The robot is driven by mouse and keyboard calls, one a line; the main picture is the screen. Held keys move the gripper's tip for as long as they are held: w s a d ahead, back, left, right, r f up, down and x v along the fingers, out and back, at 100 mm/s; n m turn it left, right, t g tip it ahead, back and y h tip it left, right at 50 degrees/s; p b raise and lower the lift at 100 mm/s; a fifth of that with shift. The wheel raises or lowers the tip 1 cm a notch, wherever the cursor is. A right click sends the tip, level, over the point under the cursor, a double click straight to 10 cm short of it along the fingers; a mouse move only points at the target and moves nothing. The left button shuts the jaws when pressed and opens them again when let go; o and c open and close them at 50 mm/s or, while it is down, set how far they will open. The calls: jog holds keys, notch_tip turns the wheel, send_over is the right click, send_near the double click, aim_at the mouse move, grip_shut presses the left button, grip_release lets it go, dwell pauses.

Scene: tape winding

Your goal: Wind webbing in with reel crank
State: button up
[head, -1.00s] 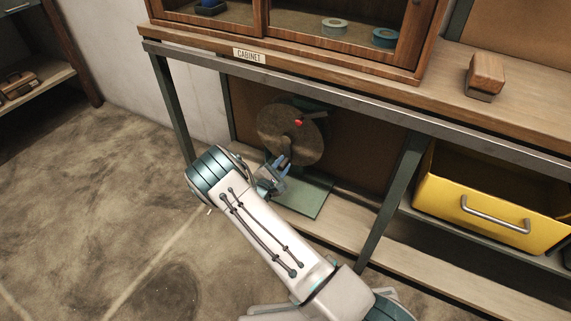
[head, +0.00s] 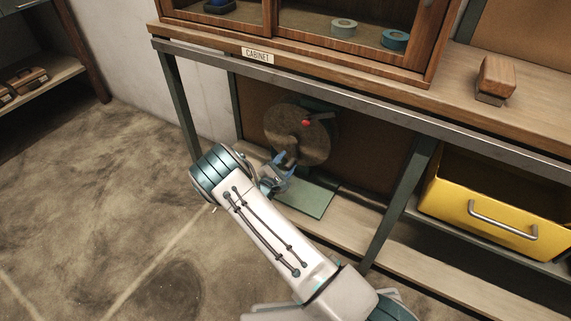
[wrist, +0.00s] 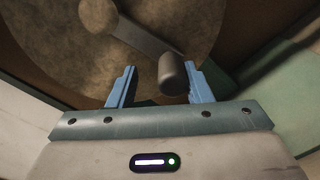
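The reel (head: 285,125) is a large brown disc on a green base plate (head: 314,198), under the workbench. In the wrist view the reel's disc (wrist: 50,45) fills the upper left. A grey crank arm (wrist: 135,38) runs from the round hub to a dark cylindrical crank handle (wrist: 173,75). My gripper (head: 287,160) is at the lower front of the reel. In the wrist view my gripper (wrist: 161,84) is open, its blue fingers on either side of the handle. The handle is closer to the right finger, with a clear gap on the left. I cannot make out the webbing.
A cabinet (head: 350,66) stands on the workbench above the reel. A bench leg (head: 398,205) and a yellow drawer (head: 490,205) are to the right. A wooden block (head: 497,75) lies on the benchtop. The floor at left is clear.

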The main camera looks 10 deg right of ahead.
jog(key=p+v, duration=0.4)
jog(key=v, duration=0.9)
jog(key=shift+s+a, duration=0.2)
jog(key=shift+s, duration=0.1)
